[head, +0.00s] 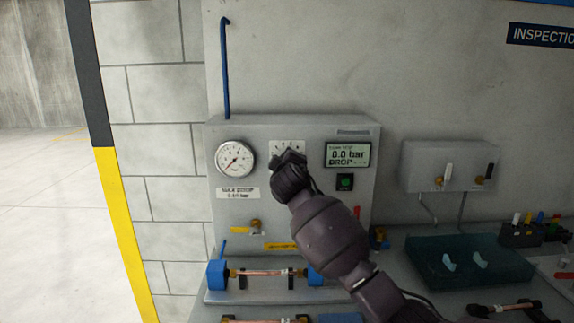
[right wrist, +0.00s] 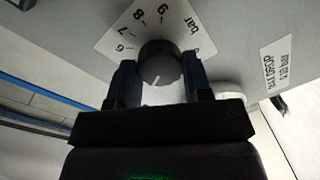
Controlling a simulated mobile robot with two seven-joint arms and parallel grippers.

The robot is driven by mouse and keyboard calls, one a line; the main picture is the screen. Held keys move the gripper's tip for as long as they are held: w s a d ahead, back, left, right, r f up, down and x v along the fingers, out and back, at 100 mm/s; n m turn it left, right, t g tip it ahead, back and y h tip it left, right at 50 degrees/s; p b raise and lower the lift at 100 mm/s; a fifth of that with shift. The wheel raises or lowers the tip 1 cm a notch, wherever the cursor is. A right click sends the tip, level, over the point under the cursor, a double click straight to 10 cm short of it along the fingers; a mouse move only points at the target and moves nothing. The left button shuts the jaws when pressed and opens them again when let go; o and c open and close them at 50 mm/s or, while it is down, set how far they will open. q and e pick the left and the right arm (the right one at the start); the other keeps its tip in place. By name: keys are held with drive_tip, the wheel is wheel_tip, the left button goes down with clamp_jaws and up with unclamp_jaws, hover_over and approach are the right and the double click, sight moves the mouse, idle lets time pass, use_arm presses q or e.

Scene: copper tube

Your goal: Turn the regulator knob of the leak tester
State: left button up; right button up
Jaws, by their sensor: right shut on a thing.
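The leak tester (head: 300,222) is a grey panel box against the wall. Its regulator knob (right wrist: 160,60) is dark and round with a pale pointer mark, on a white scale plate (right wrist: 122,32) marked in bar. The plate's top also shows in the head view (head: 287,146). My right gripper (right wrist: 159,68) has one finger on each side of the knob and is shut on it. In the head view my right gripper (head: 289,160) hides the knob. The gauge (head: 235,158) is left of it; the display (head: 347,154) right of it reads 0.0 bar DROP. My left gripper is not in view.
A green button (head: 345,182) is below the display, and a yellow-handled valve (head: 255,227) sits lower on the panel. A copper tube (head: 258,273) lies between blue clamps below. A teal tray (head: 470,262) is at the right.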

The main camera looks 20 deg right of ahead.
drive_tip(key=shift+f+m, duration=0.1)
drive_tip(key=shift+m, duration=0.7)
drive_tip(key=o, duration=0.9)
drive_tip(key=shift+s, duration=0.1)
drive_tip(key=v, duration=1)
drive_tip(key=shift+s+b, duration=0.3)
drive_tip(key=shift+s, duration=0.05)
